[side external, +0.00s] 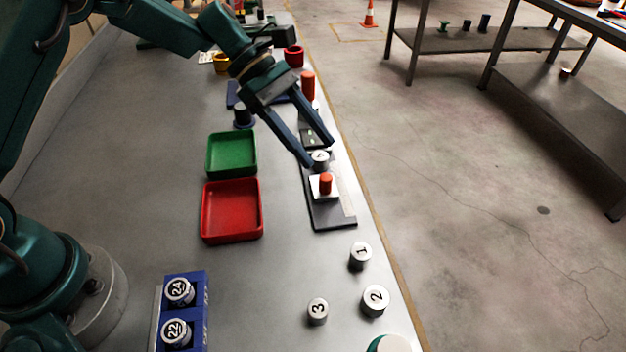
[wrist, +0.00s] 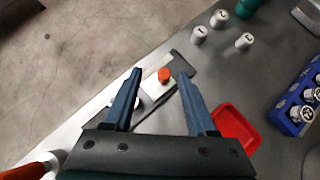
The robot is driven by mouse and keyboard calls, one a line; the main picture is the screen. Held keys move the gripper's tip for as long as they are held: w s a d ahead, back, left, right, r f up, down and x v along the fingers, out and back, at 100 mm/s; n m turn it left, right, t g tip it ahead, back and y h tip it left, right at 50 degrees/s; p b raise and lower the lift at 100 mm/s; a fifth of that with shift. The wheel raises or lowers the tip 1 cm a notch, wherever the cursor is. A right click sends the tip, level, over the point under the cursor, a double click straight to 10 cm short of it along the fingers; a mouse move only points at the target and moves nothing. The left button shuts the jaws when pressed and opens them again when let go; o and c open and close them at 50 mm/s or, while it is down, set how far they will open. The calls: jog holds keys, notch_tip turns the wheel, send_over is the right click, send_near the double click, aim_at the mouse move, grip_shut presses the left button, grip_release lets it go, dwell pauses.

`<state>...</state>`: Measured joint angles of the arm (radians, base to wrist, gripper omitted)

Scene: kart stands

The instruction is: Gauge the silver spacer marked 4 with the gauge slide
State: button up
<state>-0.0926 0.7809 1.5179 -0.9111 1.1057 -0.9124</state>
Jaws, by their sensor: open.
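A silver spacer (side external: 320,159) stands on the gauge at the far end of the slide; I cannot read its mark clearly. The gauge slide is a white block with an orange knob (side external: 325,183) on a dark base (side external: 330,217). The knob also shows in the wrist view (wrist: 165,75). My gripper (side external: 320,153) is open, its fingertips low around the spacer, apparently not closed on it. In the wrist view my gripper (wrist: 160,74) has its fingers spread, and a pale part of the gauge area beside the left finger is partly hidden.
Silver spacers marked 1 (side external: 360,254), 2 (side external: 375,298) and 3 (side external: 317,310) stand near the front. A red tray (side external: 206,238), a green tray (side external: 210,168) and a blue rack (side external: 200,320) with numbered spacers lie left. The bench edge runs close along the gauge's right.

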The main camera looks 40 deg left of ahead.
aim_at(325, 177)
jog(key=shift+s+f, duration=0.25)
jog(key=shift+f, duration=0.85)
jog(key=shift+x, duration=2.4)
jog(key=shift+s, duration=0.15)
